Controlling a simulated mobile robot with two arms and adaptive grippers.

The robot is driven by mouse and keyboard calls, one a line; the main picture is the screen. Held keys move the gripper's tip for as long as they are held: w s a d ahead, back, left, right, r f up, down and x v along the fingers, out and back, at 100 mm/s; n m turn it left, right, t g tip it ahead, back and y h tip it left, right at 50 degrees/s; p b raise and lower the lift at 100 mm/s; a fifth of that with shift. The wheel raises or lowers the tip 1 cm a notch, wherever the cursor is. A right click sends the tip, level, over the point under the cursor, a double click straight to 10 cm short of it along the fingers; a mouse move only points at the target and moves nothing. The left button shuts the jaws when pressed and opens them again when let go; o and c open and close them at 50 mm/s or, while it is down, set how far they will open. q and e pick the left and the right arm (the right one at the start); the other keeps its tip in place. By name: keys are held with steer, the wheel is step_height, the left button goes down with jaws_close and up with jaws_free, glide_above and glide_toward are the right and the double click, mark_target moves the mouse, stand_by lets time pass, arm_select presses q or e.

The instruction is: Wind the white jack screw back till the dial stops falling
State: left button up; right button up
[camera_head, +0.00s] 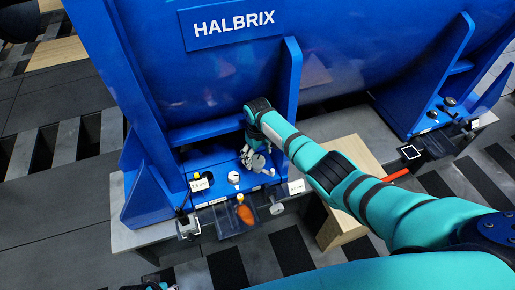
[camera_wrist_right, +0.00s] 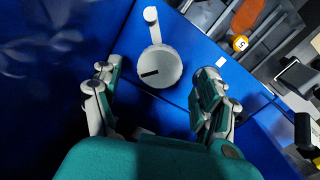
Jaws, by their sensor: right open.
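The white jack screw (camera_wrist_right: 158,66) shows in the right wrist view as a round white head with a black mark, beside a small crank-like arm ending in a white knob. In the head view a white knob (camera_head: 234,177) stands on the blue motor foot; I cannot tell for certain that it is the same part. My right gripper (camera_head: 258,160) is over the foot; in its wrist view the open fingers (camera_wrist_right: 158,92) stand either side of the white head, apart from it. A small square device (camera_head: 188,226) at the foot's left corner may be the dial; its reading is illegible. A teal bit at the bottom edge may be my left gripper (camera_head: 157,286).
The large blue HALBRIX motor (camera_head: 235,60) rises behind the foot. A tray with an orange-handled tool (camera_head: 244,212) hangs at the front. A wooden block (camera_head: 343,222) is right of the foot, below my right arm.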

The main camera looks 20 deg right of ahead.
mark_target(258, 161)
step_height(258, 161, up, 5)
steer(key=shift+r, duration=0.1)
arm_select(q)
steer(key=shift+a+p, duration=0.1)
steer(key=shift+p, duration=0.2)
arm_select(e)
steer(key=shift+s, duration=0.15)
stand_by(1.6)
